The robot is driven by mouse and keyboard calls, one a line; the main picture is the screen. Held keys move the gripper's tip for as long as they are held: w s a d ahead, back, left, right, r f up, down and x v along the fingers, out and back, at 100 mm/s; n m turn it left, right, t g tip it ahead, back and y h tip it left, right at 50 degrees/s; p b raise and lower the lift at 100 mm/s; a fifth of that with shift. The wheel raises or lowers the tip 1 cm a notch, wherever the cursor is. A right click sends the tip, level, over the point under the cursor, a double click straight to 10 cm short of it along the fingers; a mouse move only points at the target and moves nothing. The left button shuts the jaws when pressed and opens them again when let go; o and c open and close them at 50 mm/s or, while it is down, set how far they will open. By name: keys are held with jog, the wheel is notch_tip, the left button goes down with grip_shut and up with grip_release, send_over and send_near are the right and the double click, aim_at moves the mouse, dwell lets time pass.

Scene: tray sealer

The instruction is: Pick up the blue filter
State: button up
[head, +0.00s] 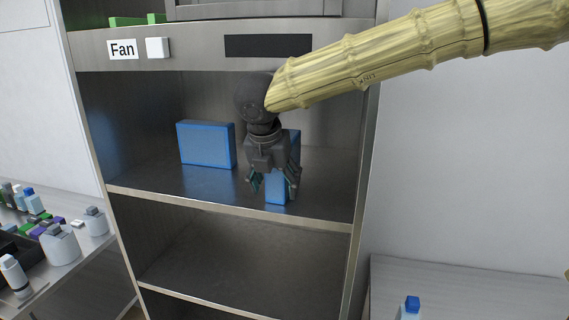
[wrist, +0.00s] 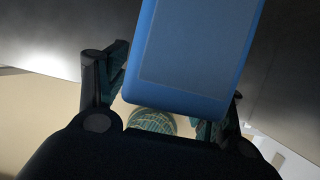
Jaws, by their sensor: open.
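A blue filter (head: 277,187) stands on the metal shelf, narrow edge toward the front, partly hidden behind my gripper (head: 273,184). A second blue filter (head: 206,145), a flat box with its broad face forward, stands to the left on the same shelf. My gripper is open, with its fingers pointing down at either side of the right filter in the head view. In the wrist view a blue filter (wrist: 194,50) fills the upper middle, its end reaching between the two spread fingers (wrist: 160,98). I cannot tell whether either finger touches it.
The shelf (head: 225,199) has side walls and an upper panel with a "Fan" label (head: 122,49) above the opening. A lower compartment (head: 245,255) looks empty. Bottles and containers crowd a table at left; a blue-capped bottle (head: 410,306) stands at lower right.

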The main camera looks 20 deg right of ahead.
jog(key=shift+s, duration=0.1)
jog(key=shift+c, duration=0.8)
jog(key=c, duration=1)
jog(key=shift+r, duration=0.1)
